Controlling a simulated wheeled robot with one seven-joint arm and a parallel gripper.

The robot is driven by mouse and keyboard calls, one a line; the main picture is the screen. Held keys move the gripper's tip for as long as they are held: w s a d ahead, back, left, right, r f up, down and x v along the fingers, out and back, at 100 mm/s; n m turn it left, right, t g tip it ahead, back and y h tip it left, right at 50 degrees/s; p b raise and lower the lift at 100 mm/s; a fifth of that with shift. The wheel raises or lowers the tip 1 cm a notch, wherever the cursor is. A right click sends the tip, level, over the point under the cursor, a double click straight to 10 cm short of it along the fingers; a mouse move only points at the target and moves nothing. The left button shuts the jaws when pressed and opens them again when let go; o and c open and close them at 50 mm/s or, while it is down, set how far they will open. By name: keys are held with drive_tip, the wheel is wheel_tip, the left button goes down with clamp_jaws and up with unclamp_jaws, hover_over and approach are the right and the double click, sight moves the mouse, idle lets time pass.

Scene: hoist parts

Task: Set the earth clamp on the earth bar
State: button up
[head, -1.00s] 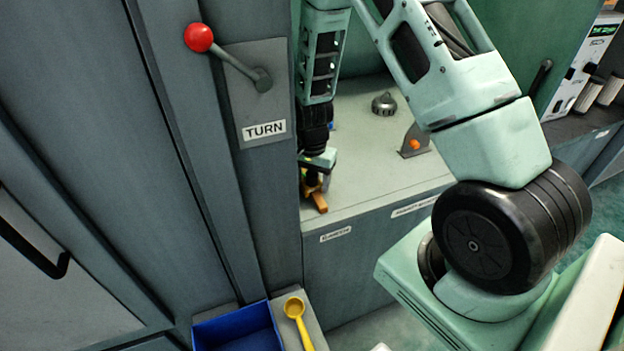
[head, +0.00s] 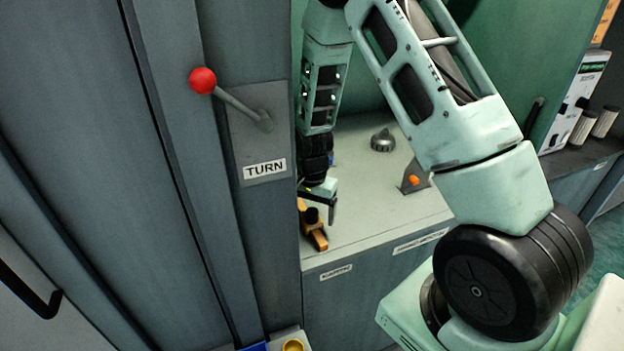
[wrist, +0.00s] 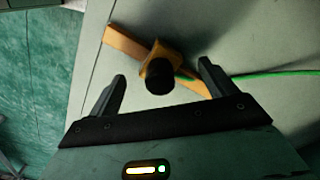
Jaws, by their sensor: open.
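The earth clamp (wrist: 162,62) is a small brass-yellow block with a black round knob and a green cable running off to the right in the wrist view. It lies across the orange-brown earth bar (wrist: 124,43), overlapping its middle; I cannot tell how firmly it sits. In the head view the clamp (head: 309,213) and bar (head: 319,240) are at the counter's front left corner. My gripper (wrist: 163,77) is open, with one finger on each side of the knob and a gap visible on both sides. In the head view my gripper (head: 318,205) is partly hidden.
A grey cabinet wall with a red-knobbed lever (head: 203,81) marked TURN stands close on the left. On the counter (head: 370,215) are a round grey metal part (head: 383,140) and a grey bracket with an orange button (head: 414,180). The counter middle is clear.

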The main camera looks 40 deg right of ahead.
wheel_tip(320, 180, up, 15)
drive_tip(key=b, duration=0.1)
idle(0.3)
